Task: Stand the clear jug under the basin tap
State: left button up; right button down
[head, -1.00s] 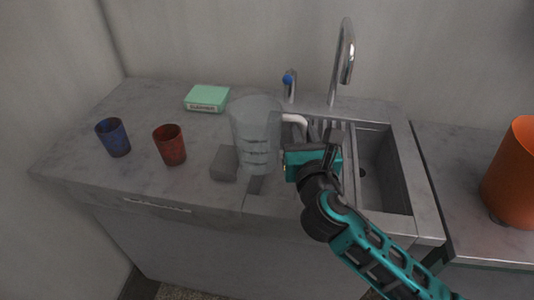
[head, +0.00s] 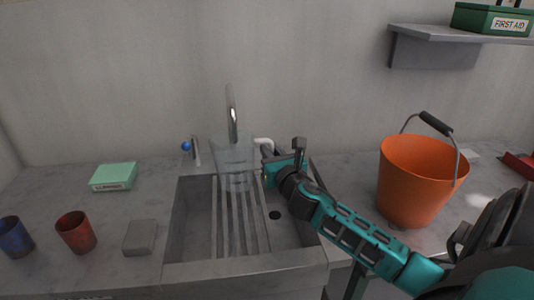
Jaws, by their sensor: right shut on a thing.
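The clear jug (head: 233,165) is upright above the ribbed part of the basin (head: 245,272), in line with the tap (head: 232,112). The lower end of the tap's spout overlaps the jug's rim in the picture. I cannot tell whether the jug's base touches the ribs or hangs above them. My right gripper (head: 268,160) is shut on the jug's white handle, on the jug's right side. My left gripper is out of view.
A blue-topped lever (head: 187,147) stands left of the tap. A green box (head: 114,177), a grey block (head: 140,238), a red cup (head: 76,233) and a blue cup (head: 14,237) are on the left counter. An orange bucket (head: 415,185) stands right of the basin.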

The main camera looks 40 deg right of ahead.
notch_tip(320, 180, down, 5)
jog(key=b, duration=0.2)
jog(key=shift+f+b, duration=0.1)
jog(key=shift+b, duration=0.2)
jog(key=shift+f+b, duration=0.4)
jog(key=shift+b, duration=0.1)
jog(key=shift+a+f+b, duration=0.1)
jog(key=shift+f+b, duration=0.35)
jog(key=shift+f, duration=0.1)
jog(key=c, duration=0.9)
grip_release()
jog(key=shift+c, duration=0.2)
jog(key=v, duration=1.3)
